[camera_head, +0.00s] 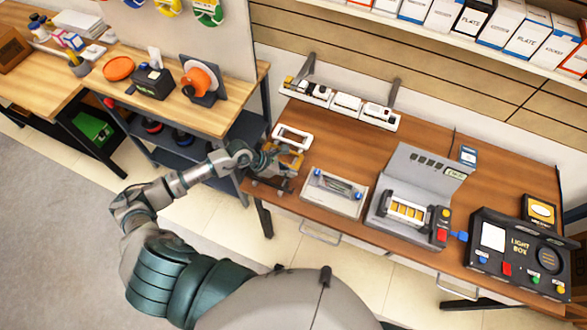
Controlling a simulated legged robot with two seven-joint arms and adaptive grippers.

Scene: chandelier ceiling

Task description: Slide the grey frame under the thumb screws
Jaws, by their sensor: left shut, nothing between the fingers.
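A pale, whitish-grey rectangular frame (292,136) lies near the left end of the brown worktop. Just in front of it is a yellow-orange frame-like piece (294,160), partly covered by my left gripper (284,158). The left gripper is shut and holds nothing. It is low over the worktop's left end; whether it touches the yellow piece I cannot tell. To its right sits a flat pale fixture (334,207) with a dark grey slot and two blue knobs, likely the thumb screws (358,196). My right gripper is not in view.
A grey machine with a raised lid (430,165) and a black light box (520,255) stand to the right on the worktop (385,150). A white rack (345,108) lines the back edge. A second, lighter wooden table (150,105) is at the left.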

